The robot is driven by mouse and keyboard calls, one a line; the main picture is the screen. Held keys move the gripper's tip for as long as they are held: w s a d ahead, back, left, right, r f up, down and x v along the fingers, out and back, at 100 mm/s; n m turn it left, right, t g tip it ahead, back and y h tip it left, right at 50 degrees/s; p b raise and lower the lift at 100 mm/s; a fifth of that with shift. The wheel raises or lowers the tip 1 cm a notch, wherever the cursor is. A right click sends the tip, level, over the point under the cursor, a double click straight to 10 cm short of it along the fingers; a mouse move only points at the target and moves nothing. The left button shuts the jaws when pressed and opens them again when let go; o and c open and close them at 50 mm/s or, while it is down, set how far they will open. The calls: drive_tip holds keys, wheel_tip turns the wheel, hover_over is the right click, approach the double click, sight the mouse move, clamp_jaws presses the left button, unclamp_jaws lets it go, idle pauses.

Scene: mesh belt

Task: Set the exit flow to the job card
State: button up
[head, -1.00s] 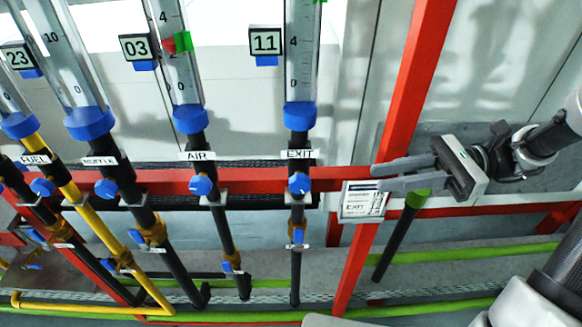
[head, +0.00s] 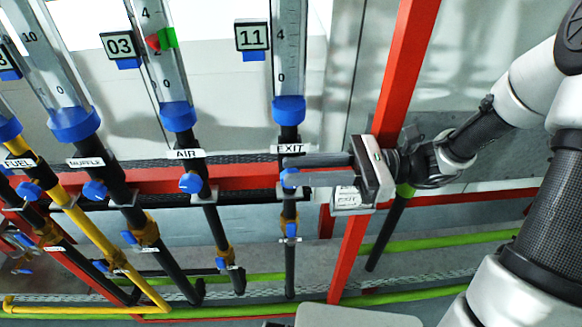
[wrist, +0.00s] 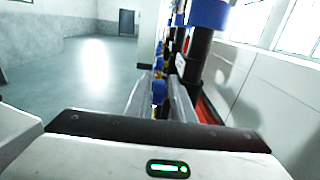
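The EXIT flow tube (head: 290,55) is clear with a printed scale and a blue collar at its base; its top is cut off and I see no float. Below its EXIT label (head: 290,149) is the blue exit knob (head: 289,178) on a black pipe. My gripper (head: 285,172) reaches in from the right, open, with its fingertips at the knob. In the wrist view the blue knob (wrist: 158,92) shows between the fingers; contact cannot be told. The job card (head: 347,196) hangs right of the pipe, partly hidden by my gripper, its small text unreadable.
The AIR tube (head: 165,60), with red and green markers, and its blue knob (head: 190,183) stand to the left, with MUFFLE and FUEL lines beyond. A red upright post (head: 400,75) and red rail (head: 240,177) are close to my arm. Open floor (wrist: 95,75) shows in the wrist view.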

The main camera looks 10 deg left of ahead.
drive_tip(key=shift+x, duration=1.05)
clamp_jaws()
drive_tip(key=shift+a+r+h+p, duration=0.1)
drive_tip(key=shift+r+h+p, duration=0.25)
drive_tip(key=shift+p, duration=0.75)
drive_tip(key=shift+f+h, duration=0.35)
unclamp_jaws()
